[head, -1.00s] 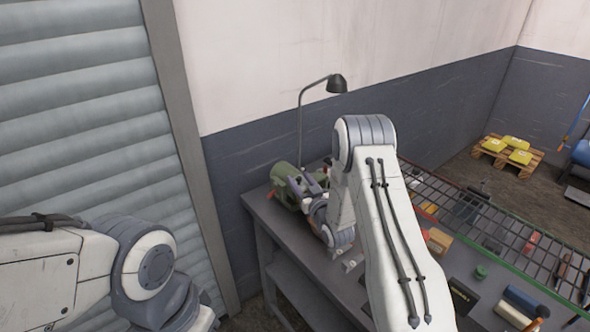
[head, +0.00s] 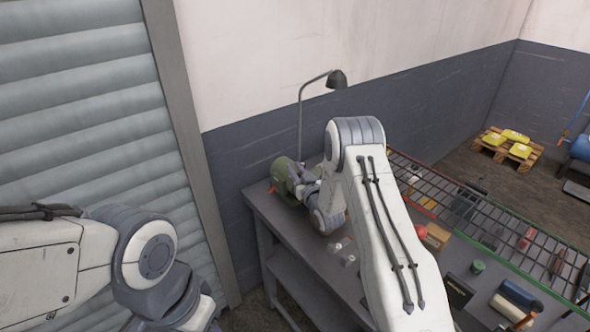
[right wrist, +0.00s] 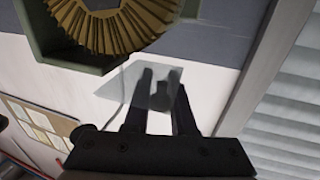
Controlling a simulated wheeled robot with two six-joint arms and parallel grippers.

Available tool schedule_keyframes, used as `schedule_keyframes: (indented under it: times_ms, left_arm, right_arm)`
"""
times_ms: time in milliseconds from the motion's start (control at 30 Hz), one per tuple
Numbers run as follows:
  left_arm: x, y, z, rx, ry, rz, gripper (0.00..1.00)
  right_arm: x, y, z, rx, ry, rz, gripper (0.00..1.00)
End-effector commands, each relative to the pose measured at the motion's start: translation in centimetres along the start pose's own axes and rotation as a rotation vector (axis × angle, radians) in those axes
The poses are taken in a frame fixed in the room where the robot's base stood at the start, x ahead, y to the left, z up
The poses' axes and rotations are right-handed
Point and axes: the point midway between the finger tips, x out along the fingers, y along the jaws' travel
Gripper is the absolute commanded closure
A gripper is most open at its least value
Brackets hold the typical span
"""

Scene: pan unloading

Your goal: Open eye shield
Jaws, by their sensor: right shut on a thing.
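A green bench grinder (head: 284,172) stands at the far left end of the workbench. In the right wrist view its wire wheel (right wrist: 112,22) sits in a green housing at the top. The eye shield (right wrist: 205,80) is a see-through grey plate below that wheel. My right gripper (right wrist: 161,82) is at the shield, its two dark fingers shut on it around a small dark part. In the head view the right gripper (head: 304,178) is at the grinder, partly hidden by my arm. My left arm shows at the lower left, its gripper out of view.
A black lamp (head: 337,79) rises behind the grinder. A wire mesh rack (head: 480,205) runs along the bench, with several small items beside it. A grey roller shutter (head: 80,110) is at the left. A pallet (head: 508,146) stands on the floor at the right.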

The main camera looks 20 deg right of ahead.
Motion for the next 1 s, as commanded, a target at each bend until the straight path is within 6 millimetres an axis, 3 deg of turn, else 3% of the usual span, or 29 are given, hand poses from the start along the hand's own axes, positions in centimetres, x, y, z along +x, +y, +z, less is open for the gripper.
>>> schedule_keyframes:
  times_ms: [367,1000]
  left_arm:
    - [0.7,-0.1,0.0,0.0,0.0,0.0,0.5]
    - [1.9,-0.1,0.1,0.001,0.0,0.0,0.5]
  right_arm:
    - [0.1,0.3,-0.3,0.114,-0.029,0.001,1.0]
    - [0.6,2.3,-1.5,0.671,-0.179,0.002,1.0]
